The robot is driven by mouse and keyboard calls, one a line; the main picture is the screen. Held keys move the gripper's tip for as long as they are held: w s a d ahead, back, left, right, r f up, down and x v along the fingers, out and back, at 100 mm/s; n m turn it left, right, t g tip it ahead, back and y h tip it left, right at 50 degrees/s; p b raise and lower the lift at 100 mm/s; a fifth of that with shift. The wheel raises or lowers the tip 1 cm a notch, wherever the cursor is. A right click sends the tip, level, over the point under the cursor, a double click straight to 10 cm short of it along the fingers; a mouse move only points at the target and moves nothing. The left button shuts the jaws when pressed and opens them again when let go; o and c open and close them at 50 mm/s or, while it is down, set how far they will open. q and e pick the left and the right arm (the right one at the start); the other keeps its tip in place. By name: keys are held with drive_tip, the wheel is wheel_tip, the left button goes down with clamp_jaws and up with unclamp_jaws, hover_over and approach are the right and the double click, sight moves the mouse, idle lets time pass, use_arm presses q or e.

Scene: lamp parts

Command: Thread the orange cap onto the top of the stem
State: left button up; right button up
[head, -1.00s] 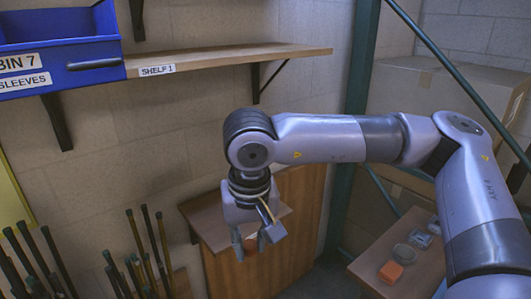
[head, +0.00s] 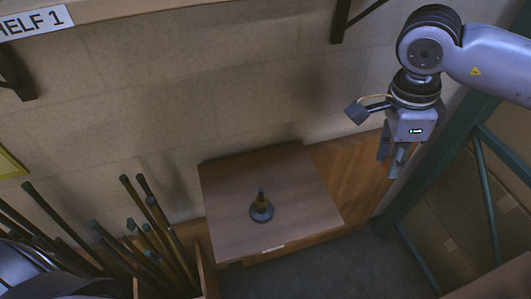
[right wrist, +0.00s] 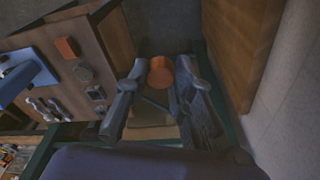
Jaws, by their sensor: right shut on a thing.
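The stem (head: 262,205) stands upright on a round dark base on a small brown wall table (head: 230,225), in the middle of the head view. My right gripper (head: 391,160) points down, up and to the right of the stem and well apart from it. In the right wrist view, the orange cap (right wrist: 160,72) is held between the fingertips of this gripper (right wrist: 161,75). The cap is hard to make out between the fingers in the head view. My left gripper is not in view.
Several long rods (head: 150,215) stand in a bin left of the table. A green rack post (head: 440,160) stands right of it. The right wrist view shows another table with an orange block (right wrist: 67,47) and a blue bin (right wrist: 25,78).

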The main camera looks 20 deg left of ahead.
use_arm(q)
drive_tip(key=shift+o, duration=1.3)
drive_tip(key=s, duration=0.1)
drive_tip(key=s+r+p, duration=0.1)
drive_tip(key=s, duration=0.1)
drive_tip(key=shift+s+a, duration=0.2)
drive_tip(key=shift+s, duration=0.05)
use_arm(e)
drive_tip(key=a+m+g, duration=0.1)
drive_tip(key=a+m, duration=0.4)
drive_tip(key=m, duration=0.2)
drive_tip(key=m+y+p, duration=0.3)
drive_tip(key=m, duration=2)
approach(261, 190)
drive_tip(key=shift+s+a+f+m, duration=0.1)
drive_tip(key=shift+a+f+m, duration=0.2)
drive_tip(key=shift+m, duration=0.1)
drive_tip(key=shift+a+f, duration=0.1)
drive_tip(key=shift+f, duration=0.05)
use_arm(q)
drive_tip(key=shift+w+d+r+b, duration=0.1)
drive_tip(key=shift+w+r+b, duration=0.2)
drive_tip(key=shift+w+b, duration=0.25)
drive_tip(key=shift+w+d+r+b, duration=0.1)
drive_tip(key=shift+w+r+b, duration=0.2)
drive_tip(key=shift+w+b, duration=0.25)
use_arm(e)
drive_tip(key=shift+f, duration=2.35)
